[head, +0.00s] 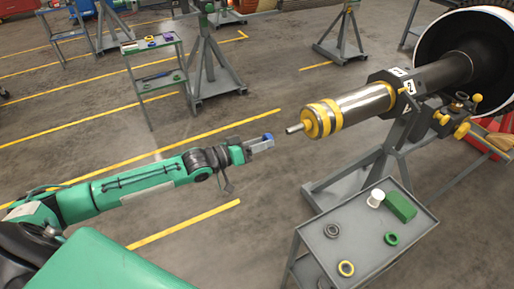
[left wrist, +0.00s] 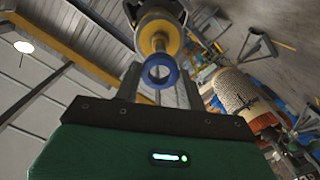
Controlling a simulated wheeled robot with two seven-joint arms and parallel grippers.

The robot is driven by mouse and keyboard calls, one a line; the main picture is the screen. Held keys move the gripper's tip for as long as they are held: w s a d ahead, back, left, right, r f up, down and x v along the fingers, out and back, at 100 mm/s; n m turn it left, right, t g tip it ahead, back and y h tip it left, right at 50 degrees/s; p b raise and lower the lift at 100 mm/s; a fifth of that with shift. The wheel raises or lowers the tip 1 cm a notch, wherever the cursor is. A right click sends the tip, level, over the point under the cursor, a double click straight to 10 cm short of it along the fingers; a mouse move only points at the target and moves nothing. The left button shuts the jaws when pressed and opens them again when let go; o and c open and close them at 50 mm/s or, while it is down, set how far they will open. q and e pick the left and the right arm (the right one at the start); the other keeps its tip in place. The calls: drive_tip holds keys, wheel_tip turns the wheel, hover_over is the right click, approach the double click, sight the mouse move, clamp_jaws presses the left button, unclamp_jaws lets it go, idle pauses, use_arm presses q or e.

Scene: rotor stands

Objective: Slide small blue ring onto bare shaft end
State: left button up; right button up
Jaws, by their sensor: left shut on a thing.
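My left gripper (head: 258,144) reaches in from the left, shut on the small blue ring (head: 267,137), which sits at its fingertips. In the left wrist view the blue ring (left wrist: 148,73) is between the fingertips with its hole facing the camera. The bare shaft end (head: 293,129) is a thin metal stub on the yellow-banded silver rotor (head: 355,107). The ring is just left of the stub and slightly lower in the head view, apart from it. In the left wrist view the rotor's yellow end (left wrist: 160,36) shows just beyond and above the ring. My right gripper is not in view.
The rotor rests on a grey stand (head: 393,150). A grey cart (head: 415,226) at lower right carries a green box (head: 400,206), a white spool (head: 376,198) and several rings. Another cart (head: 152,45) and more stands are behind. The floor below my gripper is clear.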

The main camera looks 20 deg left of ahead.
use_arm(q)
drive_tip(key=shift+b+x, duration=0.6)
drive_tip(key=shift+x, duration=0.55)
drive_tip(key=shift+w+d+r, duration=0.1)
drive_tip(key=shift+w+d, duration=0.1)
drive_tip(key=shift+w, duration=0.25)
drive_tip(key=shift+w+d+r, duration=0.1)
drive_tip(key=shift+w+d, duration=0.15)
drive_tip(key=shift+w, duration=0.25)
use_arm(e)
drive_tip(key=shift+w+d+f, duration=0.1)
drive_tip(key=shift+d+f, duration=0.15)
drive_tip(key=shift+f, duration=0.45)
use_arm(q)
drive_tip(key=shift+f, duration=0.1)
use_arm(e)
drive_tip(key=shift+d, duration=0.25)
use_arm(q)
drive_tip(key=shift+w+d, duration=0.2)
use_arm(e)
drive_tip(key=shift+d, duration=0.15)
use_arm(q)
drive_tip(key=shift+w+d, duration=0.1)
drive_tip(key=shift+w, duration=0.1)
